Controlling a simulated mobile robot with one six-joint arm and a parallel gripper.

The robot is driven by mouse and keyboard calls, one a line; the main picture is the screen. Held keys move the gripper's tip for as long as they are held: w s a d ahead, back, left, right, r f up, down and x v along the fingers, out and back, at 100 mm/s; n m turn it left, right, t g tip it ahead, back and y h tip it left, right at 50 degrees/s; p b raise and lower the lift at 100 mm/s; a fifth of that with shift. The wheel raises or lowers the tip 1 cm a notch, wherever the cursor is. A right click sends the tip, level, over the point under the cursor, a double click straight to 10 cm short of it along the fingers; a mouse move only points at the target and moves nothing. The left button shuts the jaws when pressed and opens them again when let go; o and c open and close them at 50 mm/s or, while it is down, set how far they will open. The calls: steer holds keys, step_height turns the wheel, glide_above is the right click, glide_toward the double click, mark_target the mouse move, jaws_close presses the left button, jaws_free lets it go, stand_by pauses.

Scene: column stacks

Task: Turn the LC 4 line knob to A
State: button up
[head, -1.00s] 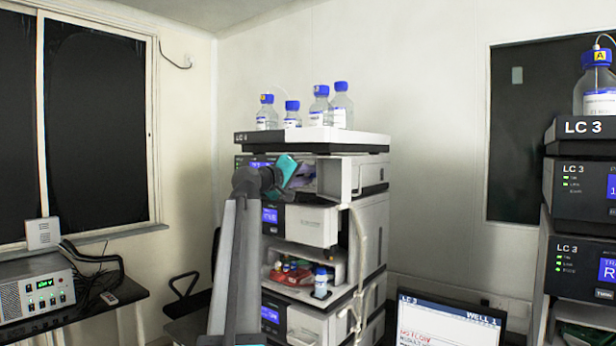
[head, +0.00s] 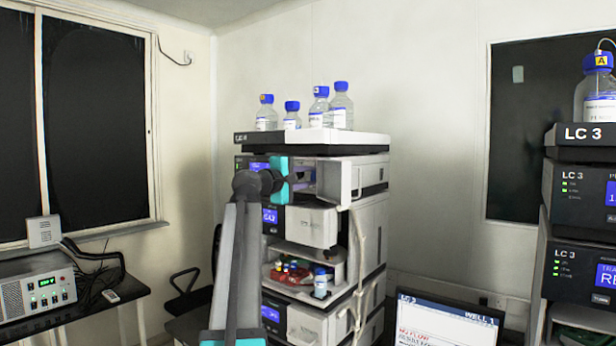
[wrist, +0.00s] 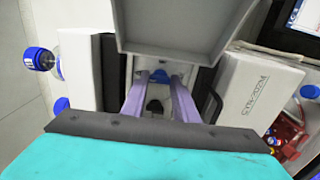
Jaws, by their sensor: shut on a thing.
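The LC 4 stack (head: 318,210) stands in the middle of the head view, with an open-fronted module near its top. My gripper (head: 304,178) reaches into that opening from the left. In the wrist view, the two purple fingers of my gripper (wrist: 159,78) point into the recess and are shut on a small dark blue part, which I take to be the line knob (wrist: 158,76). The fingers hide most of it. Its pointer and any letter marks cannot be read. In the head view the knob is hidden behind my gripper.
A grey door or flap (wrist: 180,25) hangs close above the fingers in the wrist view. Several blue-capped bottles (head: 340,105) stand on the stack's top tray. A tilted screen (head: 448,322) reads NO FLOW. The LC 3 stack (head: 580,190) is at right.

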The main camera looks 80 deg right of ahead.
stand_by(0.3)
steer(key=o, duration=0.8)
steer(key=shift+w+a, duration=0.1)
steer(key=b+v, duration=0.4)
steer(key=v, duration=0.9)
steer(key=shift+w+a, duration=0.1)
steer(key=shift+a, duration=0.15)
